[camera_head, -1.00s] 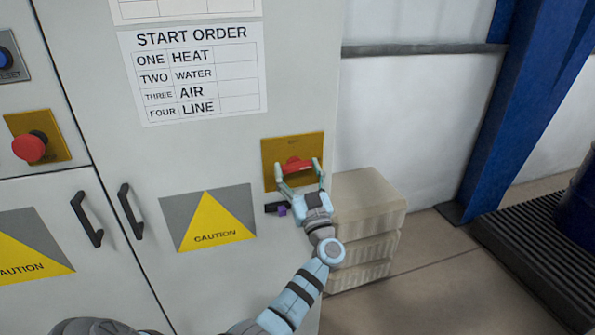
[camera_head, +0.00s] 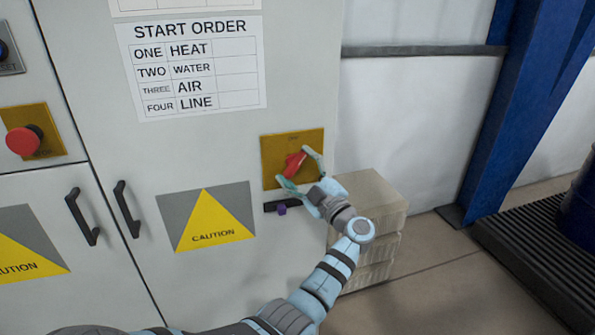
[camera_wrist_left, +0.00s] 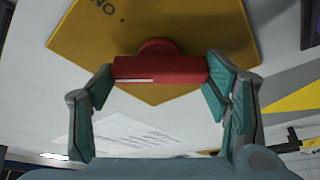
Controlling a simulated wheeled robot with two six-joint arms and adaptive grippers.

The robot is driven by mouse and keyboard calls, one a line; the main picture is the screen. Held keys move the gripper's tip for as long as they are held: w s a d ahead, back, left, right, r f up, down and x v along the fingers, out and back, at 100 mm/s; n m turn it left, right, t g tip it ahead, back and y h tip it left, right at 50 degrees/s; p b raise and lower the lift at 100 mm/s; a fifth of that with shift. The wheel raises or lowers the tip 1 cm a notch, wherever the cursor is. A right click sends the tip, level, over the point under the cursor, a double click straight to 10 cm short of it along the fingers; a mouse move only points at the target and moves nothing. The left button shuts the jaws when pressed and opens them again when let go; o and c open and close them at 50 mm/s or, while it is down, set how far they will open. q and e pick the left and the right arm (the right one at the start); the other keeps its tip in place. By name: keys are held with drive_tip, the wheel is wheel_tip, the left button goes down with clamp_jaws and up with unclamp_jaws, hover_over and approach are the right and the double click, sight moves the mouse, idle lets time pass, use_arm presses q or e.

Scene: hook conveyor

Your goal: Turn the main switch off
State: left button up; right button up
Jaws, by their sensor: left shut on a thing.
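The main switch is a red rotary handle (camera_head: 293,165) on a yellow plate (camera_head: 310,140) on the grey cabinet. Its handle is tilted, with its upper end to the right. My left gripper (camera_head: 301,168) is shut on the handle, one finger at each end. In the left wrist view the red handle (camera_wrist_left: 160,69) lies between the two teal fingers (camera_wrist_left: 157,82). The yellow plate (camera_wrist_left: 110,35) is behind it, with part of its lettering readable as "ON". My right gripper is not in view.
The grey cabinet (camera_head: 180,150) carries a start order sheet (camera_head: 192,65), caution signs (camera_head: 206,217) and black door handles (camera_head: 127,209). A red push button (camera_head: 24,140) is at the left. Pale stacked blocks (camera_head: 372,205) stand beside the cabinet.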

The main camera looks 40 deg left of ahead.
use_arm(q)
drive_tip(key=n+g+h, duration=0.1)
drive_tip(key=n, duration=0.3)
drive_tip(key=shift+b, duration=0.4)
drive_tip(key=shift+n+g+h, duration=0.6)
drive_tip(key=shift+n, duration=1.4)
drive_tip(key=o, duration=1.2)
drive_tip(key=shift+w, duration=0.1)
drive_tip(key=shift+c, duration=0.2)
drive_tip(key=v, duration=1.2)
